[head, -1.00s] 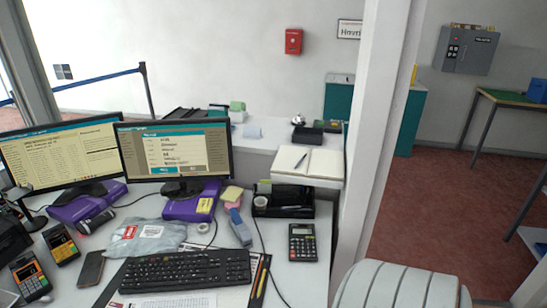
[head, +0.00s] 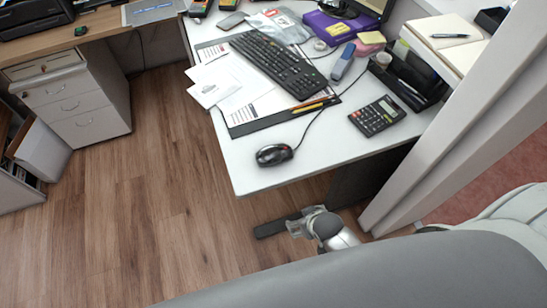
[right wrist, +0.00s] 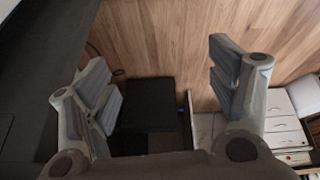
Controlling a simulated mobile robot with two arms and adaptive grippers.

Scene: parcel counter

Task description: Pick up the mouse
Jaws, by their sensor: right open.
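The black computer mouse (head: 274,154) with a red mark lies on the white desk (head: 250,176), close to its front edge, in the head view. Its cable runs up and right across the desk. My right gripper (head: 300,223) shows below and right of the mouse, past the desk's edge and apart from the mouse. In the right wrist view, the right gripper (right wrist: 160,68) is open and empty, with wood floor and dark shapes between its fingers. I cannot make out the mouse there. My left gripper is not in view.
A calculator (head: 377,116) lies right of the mouse. Pencils (head: 312,106), papers (head: 240,85) and a keyboard (head: 278,62) lie behind it. A pale pillar (head: 455,125) rises at the right. A drawer unit (head: 75,100) stands at the left, with open wood floor (head: 170,200) between.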

